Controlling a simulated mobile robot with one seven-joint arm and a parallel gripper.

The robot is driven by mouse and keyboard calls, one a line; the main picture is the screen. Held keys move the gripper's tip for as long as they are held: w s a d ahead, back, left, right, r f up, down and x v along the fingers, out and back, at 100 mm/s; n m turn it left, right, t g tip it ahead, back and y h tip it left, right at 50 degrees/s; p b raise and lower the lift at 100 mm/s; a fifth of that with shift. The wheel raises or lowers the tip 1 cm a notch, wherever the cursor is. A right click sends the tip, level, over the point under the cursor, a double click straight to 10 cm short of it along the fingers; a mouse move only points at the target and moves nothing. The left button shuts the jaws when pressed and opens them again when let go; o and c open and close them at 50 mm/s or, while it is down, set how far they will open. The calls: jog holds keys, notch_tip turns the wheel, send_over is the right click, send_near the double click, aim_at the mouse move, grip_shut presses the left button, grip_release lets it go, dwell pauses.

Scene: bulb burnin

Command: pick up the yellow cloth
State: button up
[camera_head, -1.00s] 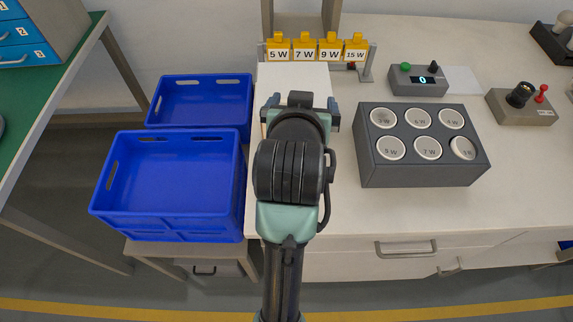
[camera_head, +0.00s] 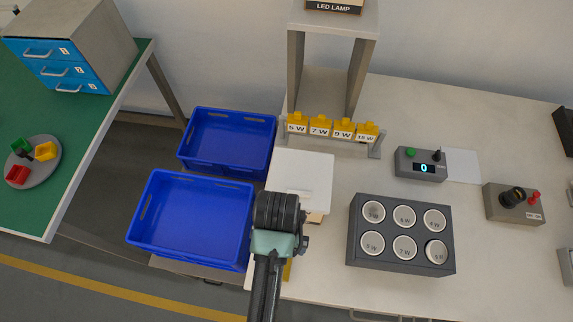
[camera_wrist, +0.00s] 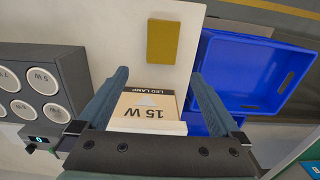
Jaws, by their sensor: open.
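The yellow cloth (camera_wrist: 163,40) lies flat on the white tabletop near its front edge, as a small rectangle in the wrist view. In the head view only a thin yellow strip of it (camera_head: 288,268) shows beside my arm, which hides the rest. My gripper (camera_wrist: 160,75) is open, with its two fingers apart and nothing held between them. In the wrist view the cloth lies beyond the fingertips. A carton marked 15 W LED LAMP (camera_wrist: 146,110) appears between the fingers, below the cloth in the picture.
Two blue crates (camera_head: 247,212) (camera_head: 272,123) stand left of the table. A dark grey block with round lamp sockets (camera_head: 352,240) stands to the right. A control box with a display (camera_head: 405,172) is farther right.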

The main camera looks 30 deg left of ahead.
jog(key=f, duration=0.7)
jog(key=shift+s, duration=0.4)
jog(key=shift+s+f, duration=0.15)
jog(key=shift+f, duration=0.3)
jog(key=shift+f+p, duration=0.35)
jog(key=shift+f, duration=1.85)
jog(key=shift+c, duration=0.2)
jog(key=c, duration=1.3)
jog(key=shift+o, duration=0.2)
notch_tip(320, 180, up, 10)
